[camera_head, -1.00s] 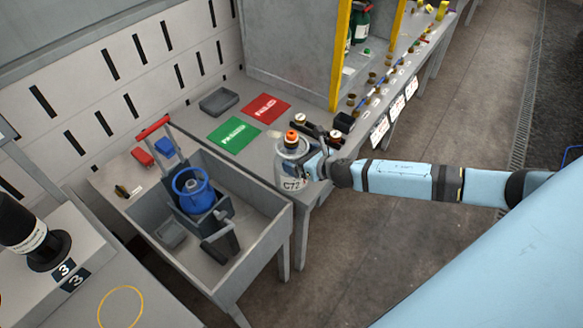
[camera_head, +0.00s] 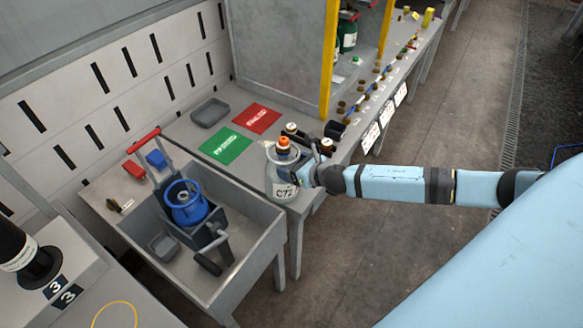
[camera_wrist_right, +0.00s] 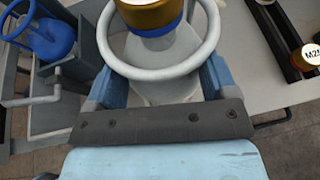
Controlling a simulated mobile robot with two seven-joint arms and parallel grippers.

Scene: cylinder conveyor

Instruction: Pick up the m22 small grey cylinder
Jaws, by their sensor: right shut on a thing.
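A small grey cylinder (camera_head: 279,172) with an orange top stands at the near corner of the grey workbench; its label reads C72. My right gripper (camera_head: 300,175) is shut on it from the right. In the right wrist view the same grey cylinder (camera_wrist_right: 160,87) sits between the two blue fingers, below its round collar and brass-coloured valve. I cannot tell whether its base touches the bench. A capped item (camera_wrist_right: 311,54) in a black rack bears a label starting M2, partly cut off. My left gripper is not in view.
The black rack (camera_head: 306,138) is close behind the held cylinder. A green sheet (camera_head: 225,146), a red sheet (camera_head: 257,118) and a grey tray (camera_head: 209,112) lie on the bench. A blue cylinder (camera_head: 184,205) sits on a trolley in the grey bin (camera_head: 262,247) at left.

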